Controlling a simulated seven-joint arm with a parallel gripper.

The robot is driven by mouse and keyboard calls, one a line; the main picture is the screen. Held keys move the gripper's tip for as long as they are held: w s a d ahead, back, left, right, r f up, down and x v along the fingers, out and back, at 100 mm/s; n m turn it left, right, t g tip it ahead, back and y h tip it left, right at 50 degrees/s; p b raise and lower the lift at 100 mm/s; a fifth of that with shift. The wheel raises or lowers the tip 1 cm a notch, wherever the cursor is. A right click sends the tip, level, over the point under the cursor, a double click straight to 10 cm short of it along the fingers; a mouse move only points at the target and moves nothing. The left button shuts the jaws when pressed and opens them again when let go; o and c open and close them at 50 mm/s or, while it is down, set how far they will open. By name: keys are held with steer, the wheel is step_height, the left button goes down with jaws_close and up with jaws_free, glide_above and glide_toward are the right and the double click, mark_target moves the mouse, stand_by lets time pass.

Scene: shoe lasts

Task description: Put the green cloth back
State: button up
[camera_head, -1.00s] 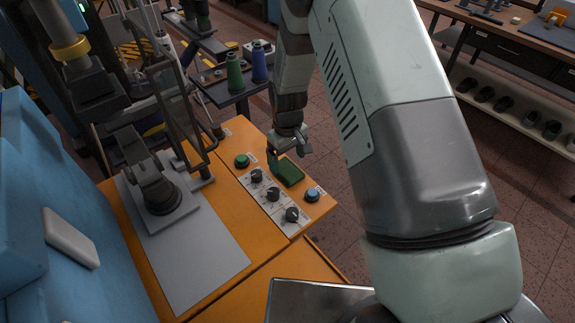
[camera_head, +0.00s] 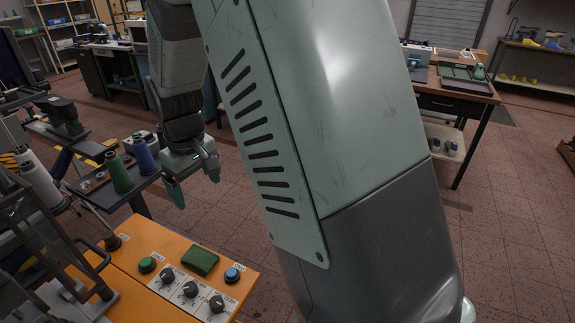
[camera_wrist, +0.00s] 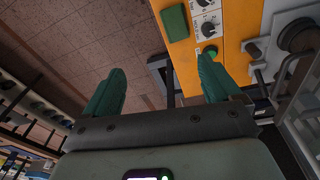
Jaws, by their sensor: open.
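The green cloth (camera_head: 200,261), a small folded rectangle, lies flat on the orange machine top (camera_head: 135,257), behind the black knobs and between the green and blue buttons. In the wrist view the cloth (camera_wrist: 175,22) shows at the top, near the panel's edge and ahead of the fingers. My gripper (camera_head: 194,187) is above and behind the cloth in the head view, apart from it. In the wrist view my gripper's green fingers (camera_wrist: 160,92) are spread wide with nothing between them.
A control panel with black knobs (camera_head: 190,289), a green button (camera_head: 147,264) and a blue button (camera_head: 232,275) is beside the cloth. Green (camera_head: 117,172) and blue (camera_head: 144,155) thread spools stand on a dark stand to the left. A worktable (camera_head: 450,88) stands at the far right. Open floor lies between.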

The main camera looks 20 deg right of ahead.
steer(key=s+d+r+m+t, duration=0.1)
steer(key=s+d+r+m, duration=0.1)
steer(key=s+d+r, duration=0.4)
steer(key=s+d+r+m+t, duration=0.1)
steer(key=s+d+r, duration=0.1)
steer(key=s+r, duration=0.5)
steer(key=s+d+r+m+t, duration=0.1)
steer(key=s+d+r, duration=0.1)
steer(key=s, duration=0.3)
steer(key=s+d+r+m+t, duration=0.1)
steer(key=s+d+r+m, duration=0.1)
steer(key=s, duration=0.4)
steer(key=shift+s+d+r+m, duration=0.2)
steer(key=shift+r+m, duration=0.1)
steer(key=shift+r, duration=0.45)
steer(key=shift+o, duration=0.9)
steer(key=shift+w, duration=0.1)
steer(key=w+a+f+m+g+y, duration=0.2)
steer(key=w+a+m+g+y, duration=0.4)
steer(key=w+a, duration=0.8)
steer(key=w+a+f+m+g+y, duration=0.3)
steer(key=w+a+f+m+y, duration=0.15)
steer(key=w, duration=0.35)
steer(key=w+a+f+m+g+y, duration=0.35)
steer(key=w+f, duration=0.25)
steer(key=w, duration=0.2)
steer(key=x, duration=1)
steer(key=shift+a+f+n, duration=0.2)
steer(key=shift+a+n, duration=0.1)
steer(key=shift+a, duration=0.05)
